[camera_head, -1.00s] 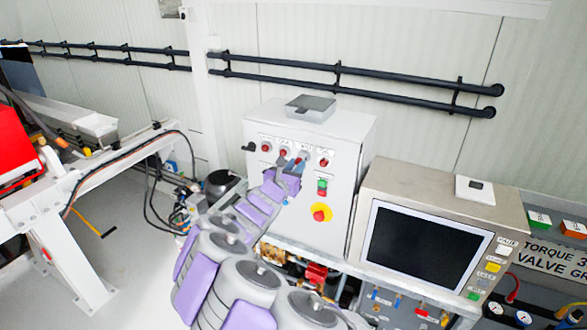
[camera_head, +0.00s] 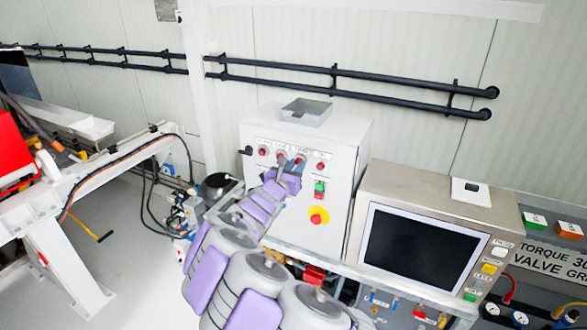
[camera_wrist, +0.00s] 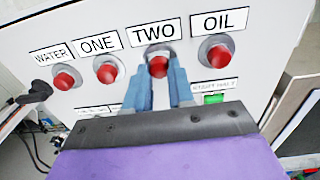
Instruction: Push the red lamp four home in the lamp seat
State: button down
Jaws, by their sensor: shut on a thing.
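In the wrist view, a row of red lamps runs across a white panel: one under WATER (camera_wrist: 64,81), one under ONE (camera_wrist: 106,72), one under TWO (camera_wrist: 158,67) and one under OIL (camera_wrist: 217,56). No lamp carries the word four. My gripper (camera_wrist: 159,74) is shut on the lamp under TWO, one blue finger on each side. This lamp is at the panel, but its seat is mostly hidden behind it and the fingers. I cannot tell how deep it sits. In the head view, my gripper (camera_head: 291,161) is at the lamp row on the control box.
The control box (camera_head: 336,190) also has a green button (camera_head: 319,186), a red knob on a yellow plate (camera_head: 318,216) and a black handle on its left side (camera_wrist: 36,91). A monitor (camera_head: 420,247) stands close on the right. A white frame (camera_head: 70,200) is at left.

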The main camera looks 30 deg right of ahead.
jog(key=shift+w+d, duration=0.15)
jog(key=shift+d, duration=0.05)
jog(key=c, duration=0.9)
grip_release()
jog(key=b+v, duration=0.2)
jog(key=v, duration=1.5)
jog(key=shift+a, duration=0.3)
